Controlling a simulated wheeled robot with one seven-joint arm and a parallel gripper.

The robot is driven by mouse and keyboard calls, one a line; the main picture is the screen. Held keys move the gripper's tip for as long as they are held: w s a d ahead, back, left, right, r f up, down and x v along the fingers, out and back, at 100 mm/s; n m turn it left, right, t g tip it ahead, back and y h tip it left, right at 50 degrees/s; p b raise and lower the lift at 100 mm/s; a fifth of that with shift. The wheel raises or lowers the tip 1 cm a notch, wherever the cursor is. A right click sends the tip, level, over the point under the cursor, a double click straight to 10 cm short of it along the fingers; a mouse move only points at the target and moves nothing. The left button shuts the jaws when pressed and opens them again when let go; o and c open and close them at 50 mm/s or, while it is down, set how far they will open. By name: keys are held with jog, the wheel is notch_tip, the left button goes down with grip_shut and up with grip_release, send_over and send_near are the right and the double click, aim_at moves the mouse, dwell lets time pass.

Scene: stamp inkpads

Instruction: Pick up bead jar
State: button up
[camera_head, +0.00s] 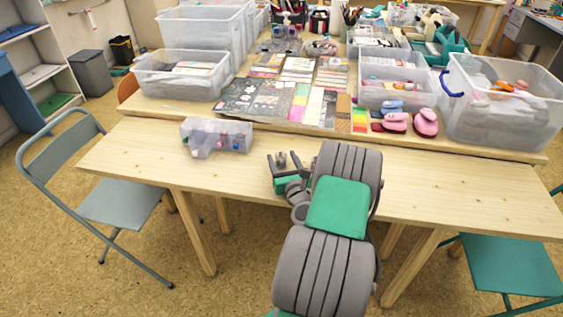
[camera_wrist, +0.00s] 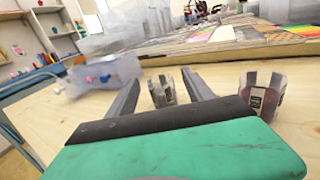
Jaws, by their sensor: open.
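A small clear jar (camera_wrist: 162,94) with dark and pale contents stands on the wooden table, framed between my fingers in the wrist view. It looks like the bead jar, but I cannot make out its contents. I cannot tell whether it is between the fingertips or just beyond them. My gripper (camera_wrist: 160,74) is open, low over the table, with a finger on each side of the jar. In the head view my gripper (camera_head: 283,158) is near the middle of the front table, and the jar is not clearly distinguishable there.
A second clear jar (camera_wrist: 262,96) with reddish contents stands to the right of my fingers. A clear box (camera_head: 216,136) with coloured items lies to the left. Behind is a raised table with paper sheets (camera_head: 270,101), pink punches (camera_head: 426,123) and plastic bins. The front table's right side is clear.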

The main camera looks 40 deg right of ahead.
aim_at(279, 152)
jog(key=x, duration=0.4)
jog(key=shift+w+d, duration=0.15)
jog(key=shift+w, duration=0.2)
jog(key=shift+r, duration=0.1)
grip_shut()
